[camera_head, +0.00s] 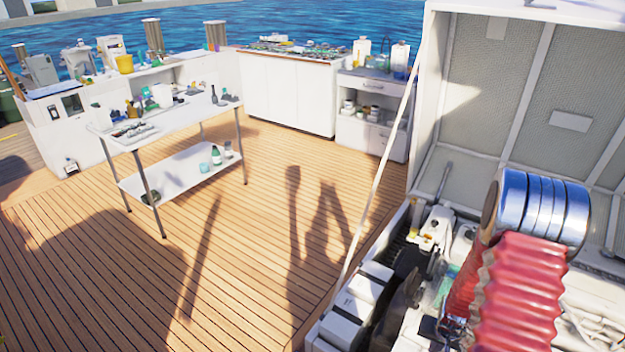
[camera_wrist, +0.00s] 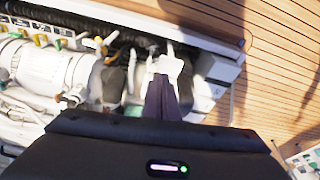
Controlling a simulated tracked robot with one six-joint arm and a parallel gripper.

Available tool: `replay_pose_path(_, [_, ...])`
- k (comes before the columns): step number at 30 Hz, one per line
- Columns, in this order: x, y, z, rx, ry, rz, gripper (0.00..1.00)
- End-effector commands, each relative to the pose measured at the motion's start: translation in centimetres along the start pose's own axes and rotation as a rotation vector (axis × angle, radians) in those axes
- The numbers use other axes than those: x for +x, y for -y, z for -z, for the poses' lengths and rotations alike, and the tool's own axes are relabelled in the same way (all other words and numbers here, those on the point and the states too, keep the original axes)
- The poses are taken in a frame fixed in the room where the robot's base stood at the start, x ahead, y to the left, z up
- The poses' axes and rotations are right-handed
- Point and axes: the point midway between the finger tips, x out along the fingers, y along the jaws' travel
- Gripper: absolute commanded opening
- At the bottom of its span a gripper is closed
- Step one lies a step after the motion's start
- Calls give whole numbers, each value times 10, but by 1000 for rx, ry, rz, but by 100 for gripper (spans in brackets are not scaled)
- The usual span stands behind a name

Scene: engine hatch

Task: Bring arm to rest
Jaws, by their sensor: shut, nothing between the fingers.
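My arm (camera_head: 520,290), with a red ribbed sleeve and shiny blue-silver rings, hangs over the open engine hatch at the right of the head view. My gripper is hidden behind the arm in that view. In the wrist view my gripper (camera_wrist: 161,92) shows as dark fingers close together, shut and empty, pointing into the engine bay. A white part (camera_wrist: 172,66) lies just past the fingertips; I cannot tell whether they touch. My dark wrist housing with a green light fills the bottom of that view.
The hatch lid (camera_head: 492,92) stands open, with a thin white prop rod (camera_head: 378,185) on its left. Engine parts (camera_wrist: 50,75) crowd the bay. A cluttered white table (camera_head: 175,123) stands on the wooden deck (camera_head: 250,225). Open deck lies between table and hatch. White cabinets (camera_head: 290,95) line the back.

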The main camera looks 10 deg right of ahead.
Motion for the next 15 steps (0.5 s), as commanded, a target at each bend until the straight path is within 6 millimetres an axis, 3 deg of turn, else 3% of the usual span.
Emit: replay_pose_path(15, [-126, 49, -23, -126, 126, 15, 0])
